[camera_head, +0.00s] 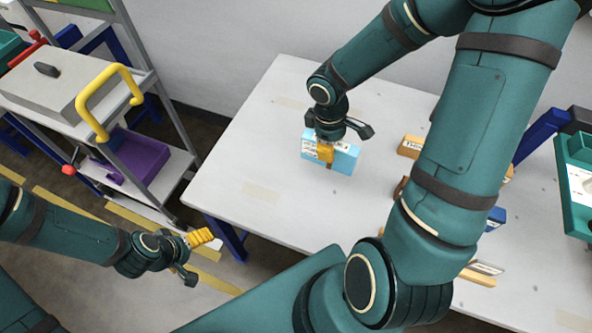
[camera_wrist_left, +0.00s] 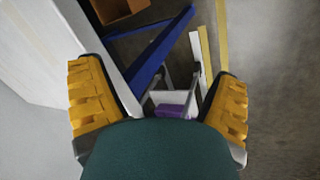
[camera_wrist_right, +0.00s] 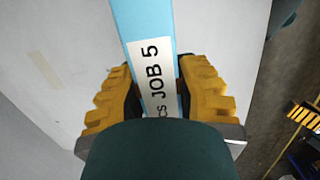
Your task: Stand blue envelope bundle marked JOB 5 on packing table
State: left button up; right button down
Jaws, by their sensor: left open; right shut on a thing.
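The blue envelope bundle (camera_head: 343,159) is a light blue block with a white label, at the packing table's (camera_head: 255,150) middle in the head view. In the right wrist view the bundle (camera_wrist_right: 139,18) shows a label reading JOB 5. My right gripper (camera_head: 327,150) is shut on the bundle from above, with yellow fingers on both sides of it in the right wrist view (camera_wrist_right: 158,100). The bundle is upright at the table top; whether its base touches is hard to tell. My left gripper (camera_head: 197,255) is open and empty, off the table's left front side; its yellow fingers show in the left wrist view (camera_wrist_left: 158,105).
Tan blocks with labels (camera_head: 410,147) and a blue one (camera_head: 496,218) are right of the bundle, partly behind my right arm. A grey cart with a purple bin (camera_head: 140,160) stands left. A green tray (camera_head: 574,205) is at far right. The table's left part is clear.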

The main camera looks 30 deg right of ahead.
jog(key=shift+s+d+f+n, duration=0.25)
jog(key=shift+s+d+n, duration=0.05)
jog(key=shift+s, duration=0.1)
notch_tip(320, 180, down, 10)
jog(key=b, duration=0.3)
jog(key=shift+r, duration=0.15)
jog(key=shift+b, duration=0.4)
jog(key=c, duration=0.8)
grip_release()
